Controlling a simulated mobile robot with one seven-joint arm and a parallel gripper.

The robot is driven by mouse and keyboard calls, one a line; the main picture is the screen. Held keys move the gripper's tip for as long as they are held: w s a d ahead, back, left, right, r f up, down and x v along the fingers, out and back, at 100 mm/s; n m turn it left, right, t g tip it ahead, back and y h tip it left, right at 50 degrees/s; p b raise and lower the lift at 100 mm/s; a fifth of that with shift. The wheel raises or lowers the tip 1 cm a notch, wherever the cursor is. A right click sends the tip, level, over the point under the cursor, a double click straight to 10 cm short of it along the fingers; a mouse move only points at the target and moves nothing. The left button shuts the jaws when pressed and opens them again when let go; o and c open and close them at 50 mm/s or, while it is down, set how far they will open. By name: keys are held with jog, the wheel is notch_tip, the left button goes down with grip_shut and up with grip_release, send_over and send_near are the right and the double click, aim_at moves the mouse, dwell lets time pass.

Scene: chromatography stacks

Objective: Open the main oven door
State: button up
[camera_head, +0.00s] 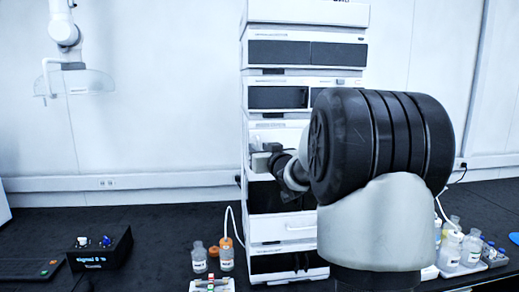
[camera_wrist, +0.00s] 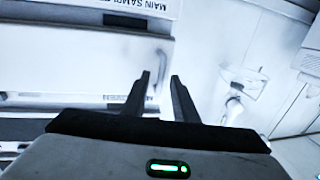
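A tall white chromatography stack (camera_head: 305,60) stands at the middle of the bench. My gripper (camera_head: 262,160) is at the left part of its front, around mid-height, and my arm hides much of the stack's right and lower middle. In the wrist view my gripper (camera_wrist: 160,75) is open, with two dark fingers apart. A pale front panel (camera_wrist: 85,65), probably the oven door, lies beyond the fingers and looks closed. A curved grey handle (camera_wrist: 160,58) shows on its right side, near and partly between the fingertips. Whether the fingers touch it I cannot tell.
A "MAIN SAMPL..." label (camera_wrist: 140,5) shows above the panel. Bottles (camera_head: 199,257) with a small rack stand at the stack's lower left, and more bottles (camera_head: 471,248) at the right. A black control box (camera_head: 105,250) sits at left. Bench space between box and stack is partly clear.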

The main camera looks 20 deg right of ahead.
grip_shut()
dwell(1.4)
